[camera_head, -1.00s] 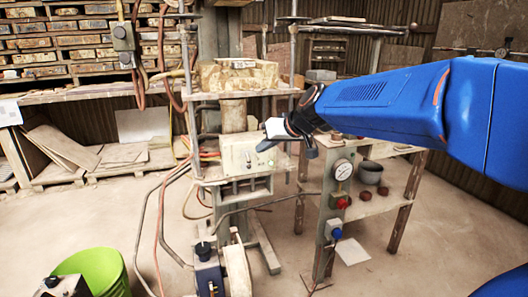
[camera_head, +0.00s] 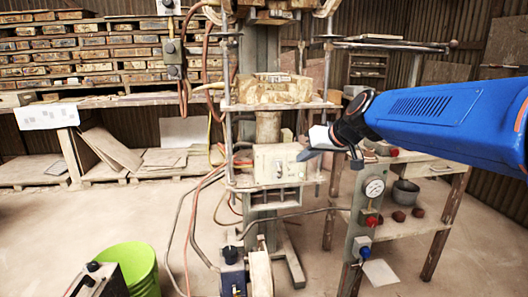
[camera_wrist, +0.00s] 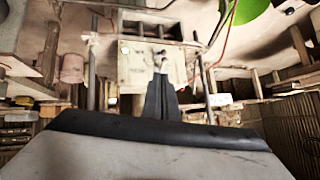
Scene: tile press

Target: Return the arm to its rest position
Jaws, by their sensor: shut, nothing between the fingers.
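My arm (camera_head: 440,110) is blue and reaches in from the right in the head view. My gripper (camera_head: 304,155) is at its left end, in front of the press and close to the right side of its pale control box (camera_head: 272,165) in the picture. The fingers are together and empty. In the wrist view my gripper (camera_wrist: 160,78) shows as two dark fingers side by side, pointing at the pale control box (camera_wrist: 138,68). I cannot tell how far the fingertips are from the box.
The tile press (camera_head: 268,90) stands in the middle with hoses hanging around it. A gauge post (camera_head: 362,215) and a wooden table (camera_head: 400,232) stand at the right. A green bucket (camera_head: 138,262) is at the lower left. Shelves of tiles (camera_head: 80,50) line the back.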

